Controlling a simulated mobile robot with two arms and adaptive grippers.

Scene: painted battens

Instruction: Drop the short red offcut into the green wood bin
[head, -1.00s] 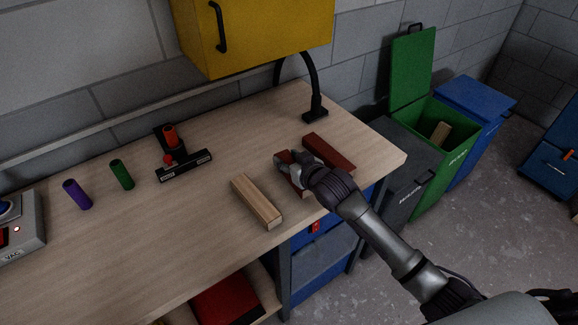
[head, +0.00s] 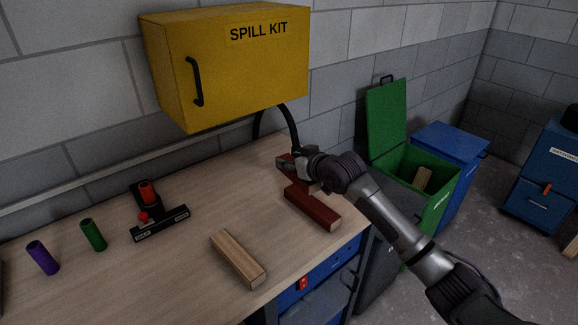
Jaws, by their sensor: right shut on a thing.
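My right gripper (head: 294,163) is shut on a red offcut (head: 285,161), which shows on both sides of the fingers and is partly hidden by them. It appears held above the workbench, beyond a second red batten (head: 312,208) lying near the bench's right end. The green wood bin (head: 437,199) stands on the floor to the right of the bench, its lid (head: 386,120) open upright. A pale wood piece (head: 423,179) sticks up inside it. The gripper is left of the bin, not over it. My left gripper is out of view.
A pale batten (head: 238,259) lies on the bench (head: 200,215). Purple (head: 42,257) and green (head: 93,235) cylinders and a black stand (head: 160,224) are at left. A yellow spill kit cabinet (head: 230,70) and dark lamp arm are behind. A blue bin (head: 450,142) stands beyond the green one.

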